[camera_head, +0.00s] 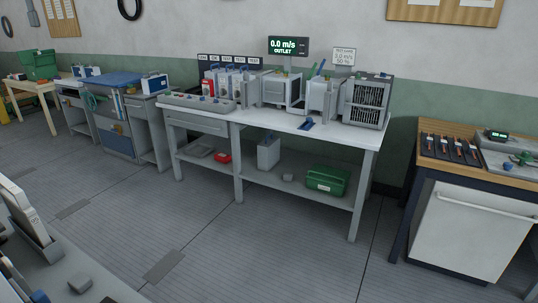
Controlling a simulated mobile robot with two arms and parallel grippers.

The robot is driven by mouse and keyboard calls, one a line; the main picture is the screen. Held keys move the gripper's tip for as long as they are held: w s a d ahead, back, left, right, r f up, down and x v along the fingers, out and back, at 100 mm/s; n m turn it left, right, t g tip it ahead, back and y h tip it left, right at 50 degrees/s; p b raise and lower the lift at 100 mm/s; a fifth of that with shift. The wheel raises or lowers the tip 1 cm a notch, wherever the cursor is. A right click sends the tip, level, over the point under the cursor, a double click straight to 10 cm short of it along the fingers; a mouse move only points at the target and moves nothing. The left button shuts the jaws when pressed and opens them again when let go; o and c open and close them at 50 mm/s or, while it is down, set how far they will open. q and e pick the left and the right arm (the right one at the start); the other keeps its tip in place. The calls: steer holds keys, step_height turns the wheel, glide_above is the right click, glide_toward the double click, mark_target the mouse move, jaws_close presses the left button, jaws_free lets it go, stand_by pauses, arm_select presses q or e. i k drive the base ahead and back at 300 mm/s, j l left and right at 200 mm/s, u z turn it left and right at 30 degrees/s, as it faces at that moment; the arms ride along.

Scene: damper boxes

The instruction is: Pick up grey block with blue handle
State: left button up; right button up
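A long grey workbench (345,135) stands across the room. Near the middle of its top are grey-white box units. One of these box units (318,97) has a blue upright handle (321,68) and a green part on top. A small blue piece (305,125) lies flat near the bench's front edge. Several narrow grey units with red and blue parts (222,84) stand left of the middle. At this distance I cannot tell which one is the grey block with the blue handle. Neither of my grippers is in view.
A lit display (288,46) reads 0.0 m/s OUTLET above the bench. A grilled box (367,101) stands at its right end. A green case (327,180) is on the lower shelf. A wooden-topped bench (455,148) is at right. The floor (250,255) in front is clear.

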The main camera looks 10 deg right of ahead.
mark_target(268, 149)
steer(key=i+l, duration=0.2)
steer(key=l, duration=0.15)
steer(key=i+l, duration=0.25)
steer(key=l, duration=0.15)
steer(key=i+l, duration=0.2)
steer(key=l, duration=0.15)
steer(key=i+l, duration=0.25)
steer(key=i, duration=0.2)
steer(key=i+l+z, duration=0.1)
steer(key=i+l, duration=0.15)
steer(key=i, duration=0.2)
steer(key=i+l, duration=0.2)
steer(key=i, duration=0.3)
